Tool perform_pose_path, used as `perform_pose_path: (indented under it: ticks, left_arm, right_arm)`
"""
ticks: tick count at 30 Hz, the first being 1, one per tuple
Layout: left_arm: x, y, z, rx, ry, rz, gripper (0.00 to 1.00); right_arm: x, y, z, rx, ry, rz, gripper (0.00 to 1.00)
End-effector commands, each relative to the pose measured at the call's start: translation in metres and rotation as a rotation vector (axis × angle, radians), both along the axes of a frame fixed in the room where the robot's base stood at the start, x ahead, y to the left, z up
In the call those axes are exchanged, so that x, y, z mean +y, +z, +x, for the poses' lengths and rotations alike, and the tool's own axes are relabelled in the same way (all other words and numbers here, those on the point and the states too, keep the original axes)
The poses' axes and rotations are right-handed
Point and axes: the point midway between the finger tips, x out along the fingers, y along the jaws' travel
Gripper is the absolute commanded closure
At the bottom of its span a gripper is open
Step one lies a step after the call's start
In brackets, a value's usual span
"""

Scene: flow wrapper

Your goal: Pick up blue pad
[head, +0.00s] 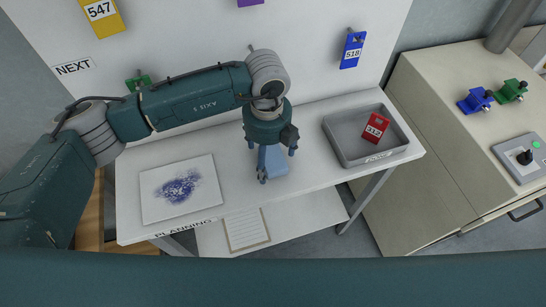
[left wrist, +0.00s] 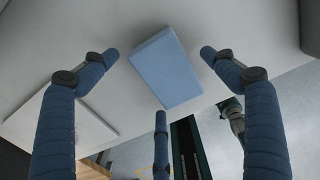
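The light blue pad (head: 275,167) lies on the white table near its front edge, partly hidden behind my left gripper (head: 270,158) in the head view. In the left wrist view the pad (left wrist: 165,68) is a tilted blue block between the spread fingers of my left gripper (left wrist: 159,57). Two fingertips stand on either side of it with gaps, and the third is just below it. The gripper is open, pointing down over the pad and holding nothing. My right gripper is not in view.
A white board with purple-blue marks (head: 158,204) lies on the table at left. A grey tray (head: 340,143) with a red numbered tag (head: 375,127) stands at right. Numbered tags hang on the wall panel. A cabinet with a control box (head: 520,157) stands further right.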

Motion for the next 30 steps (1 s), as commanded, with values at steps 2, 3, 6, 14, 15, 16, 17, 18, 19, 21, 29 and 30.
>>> perform_pose_path:
  ticks: [2, 3, 6, 14, 15, 16, 17, 18, 19, 21, 29, 30]
  left_arm:
    - [0.000, 0.000, 0.000, 0.000, 0.000, 0.000, 0.33]
    - [0.000, 0.000, 0.000, 0.000, 0.000, 0.000, 0.41]
    - [0.000, 0.000, 0.000, 0.000, 0.000, 0.000, 0.57]
    - [0.000, 0.001, 0.000, 0.000, 0.000, -0.001, 0.57]
    - [0.000, 0.001, 0.000, 0.000, 0.000, -0.001, 0.57]
    - [0.000, 0.001, 0.000, 0.000, 0.000, -0.001, 0.57]
    - [0.000, 0.002, 0.000, 0.000, 0.000, -0.001, 0.57]
    - [0.000, 0.003, 0.000, -0.001, 0.000, -0.001, 0.57]
    - [0.000, 0.005, 0.001, -0.002, 0.000, -0.002, 0.57]
    - [-0.001, 0.010, 0.001, -0.003, 0.001, -0.003, 0.57]
    - [-0.001, 0.055, 0.002, -0.008, -0.001, -0.004, 0.58]
    - [-0.001, 0.067, 0.002, -0.009, 0.000, -0.004, 0.58]
  right_arm:
    - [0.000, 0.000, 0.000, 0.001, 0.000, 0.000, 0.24]
    - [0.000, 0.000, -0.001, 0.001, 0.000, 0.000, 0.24]
    - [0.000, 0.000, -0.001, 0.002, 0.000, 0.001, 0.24]
    - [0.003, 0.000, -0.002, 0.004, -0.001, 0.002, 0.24]
    - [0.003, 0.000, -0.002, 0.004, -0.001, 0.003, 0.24]
    - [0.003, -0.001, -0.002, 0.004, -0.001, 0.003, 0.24]
    - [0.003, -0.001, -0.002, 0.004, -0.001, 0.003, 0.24]
    - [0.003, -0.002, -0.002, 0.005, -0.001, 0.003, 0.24]
    - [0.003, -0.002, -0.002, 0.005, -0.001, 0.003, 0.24]
    - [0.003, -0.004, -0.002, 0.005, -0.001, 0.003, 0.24]
    - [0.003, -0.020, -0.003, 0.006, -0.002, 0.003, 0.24]
    - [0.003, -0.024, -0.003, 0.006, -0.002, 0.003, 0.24]
